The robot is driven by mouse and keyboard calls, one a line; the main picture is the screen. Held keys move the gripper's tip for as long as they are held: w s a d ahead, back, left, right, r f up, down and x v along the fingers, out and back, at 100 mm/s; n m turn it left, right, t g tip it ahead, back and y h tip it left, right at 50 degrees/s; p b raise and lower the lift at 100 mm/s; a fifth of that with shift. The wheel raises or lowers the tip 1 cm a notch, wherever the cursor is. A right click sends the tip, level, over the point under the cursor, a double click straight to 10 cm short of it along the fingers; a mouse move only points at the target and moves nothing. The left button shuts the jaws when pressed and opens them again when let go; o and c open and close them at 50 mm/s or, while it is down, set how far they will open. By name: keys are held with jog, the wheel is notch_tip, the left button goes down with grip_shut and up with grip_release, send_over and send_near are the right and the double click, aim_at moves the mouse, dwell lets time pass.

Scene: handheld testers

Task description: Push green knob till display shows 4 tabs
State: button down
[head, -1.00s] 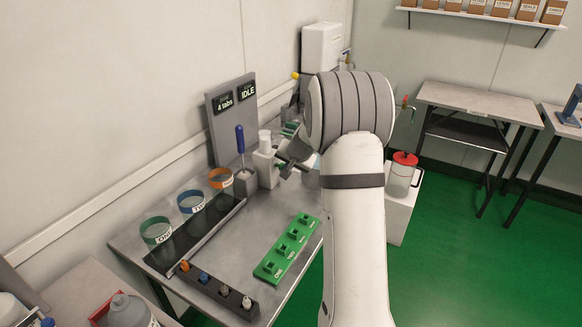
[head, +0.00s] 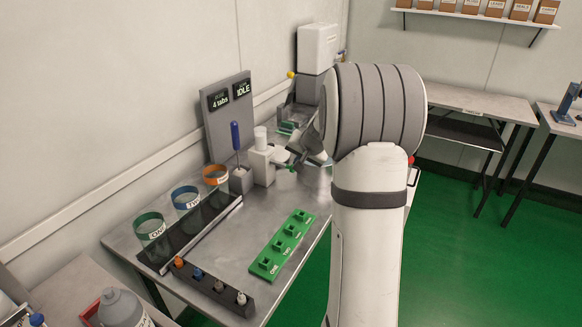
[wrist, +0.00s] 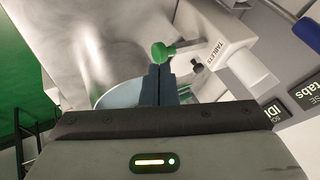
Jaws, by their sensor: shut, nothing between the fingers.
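The display panel (head: 229,116) stands at the back of the bench and reads "4 tabs" on its left screen and "IDLE" on its right. The white tablet dispenser (head: 261,164) stands in front of it, upright. Its green knob (wrist: 160,51) shows in the wrist view, on the end of a short arm from the dispenser labelled "TABLETS" (wrist: 236,62). My gripper (wrist: 158,68) is shut and empty, its fingertips just below the knob in that view; I cannot tell whether they touch. In the head view my arm partly hides the gripper.
A blue-handled tool (head: 236,138) stands upright left of the dispenser. Three coloured-rim cups, including the green one (head: 150,227), line the bench's left side. A green labelled block (head: 282,245) and a dark peg rack (head: 214,287) lie nearer. A pale blue dish (wrist: 112,94) is beside my fingers.

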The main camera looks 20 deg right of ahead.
jog(key=v, duration=0.5)
jog(key=shift+s+r, duration=0.25)
jog(key=shift+s, duration=0.05)
jog(key=s+a+r+n+g+y+p, duration=0.15)
jog(key=s+a+r+n+p, duration=0.4)
jog(key=s+a, duration=0.65)
jog(key=s+a+r+n+g+h+p, duration=0.1)
jog(key=s+a, duration=0.3)
jog(key=s, duration=0.5)
jog(key=s+a+r+n+g+p, duration=0.2)
jog(key=s+a+p, duration=0.2)
jog(key=s, duration=0.5)
jog(key=shift+h, duration=0.35)
